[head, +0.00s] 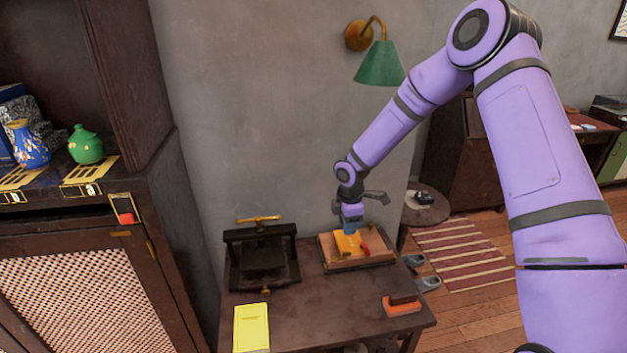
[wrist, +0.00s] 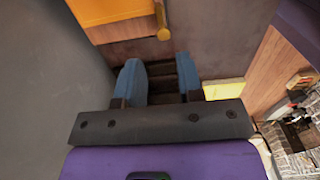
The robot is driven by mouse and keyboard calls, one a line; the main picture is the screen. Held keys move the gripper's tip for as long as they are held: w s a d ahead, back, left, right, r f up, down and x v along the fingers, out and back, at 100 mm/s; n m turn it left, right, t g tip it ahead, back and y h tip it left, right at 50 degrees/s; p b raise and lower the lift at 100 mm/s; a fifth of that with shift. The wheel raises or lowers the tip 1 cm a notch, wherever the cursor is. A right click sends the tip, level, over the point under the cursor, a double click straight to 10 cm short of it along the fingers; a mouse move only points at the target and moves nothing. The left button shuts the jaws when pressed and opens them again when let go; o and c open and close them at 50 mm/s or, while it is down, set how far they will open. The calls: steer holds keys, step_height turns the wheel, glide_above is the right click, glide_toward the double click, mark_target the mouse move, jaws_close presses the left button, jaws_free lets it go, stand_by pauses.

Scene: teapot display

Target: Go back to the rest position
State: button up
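My gripper (head: 352,222) is at the end of my purple arm, pointing down over the small dark table (head: 335,318). In the head view it appears just above or at a wooden tray (head: 376,261) holding an orange-yellow object (head: 348,245); I cannot tell whether they touch. In the wrist view the two blue fingers (wrist: 160,78) stand apart, with nothing held between them and dark brown surfaces showing in the gap.
A dark press (head: 262,262) with a brass handle stands left of the tray. A yellow pad (head: 251,328) and an orange-and-dark block (head: 402,305) lie in front. A cabinet with a green teapot (head: 86,146) and a blue vase (head: 27,146) is at left. A green wall lamp (head: 380,66) hangs above.

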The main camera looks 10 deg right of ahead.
steer(key=s+d+r+m+t+h, duration=0.1)
steer(key=s+d+r+m, duration=0.3)
steer(key=r, duration=0.6)
steer(key=s+r+m+t, duration=0.1)
steer(key=s+r+m, duration=0.1)
steer(key=s+r, duration=0.5)
steer(key=s+d+r+m+h, duration=0.1)
steer(key=s+d+r+m, duration=0.15)
steer(key=r, duration=0.95)
steer(key=s+r+m+t+y, duration=0.1)
steer(key=s+r+m, duration=0.3)
steer(key=s, duration=0.8)
steer(key=s+r+m+t+y, duration=0.1)
steer(key=s+r+m, duration=0.3)
steer(key=s, duration=0.8)
steer(key=shift+s+d+r+m+t, duration=0.15)
steer(key=shift+d+r+m+t, duration=0.4)
steer(key=shift+m, duration=0.3)
steer(key=shift+o, duration=0.2)
steer(key=shift+a+f, duration=0.1)
steer(key=shift+f, duration=0.05)
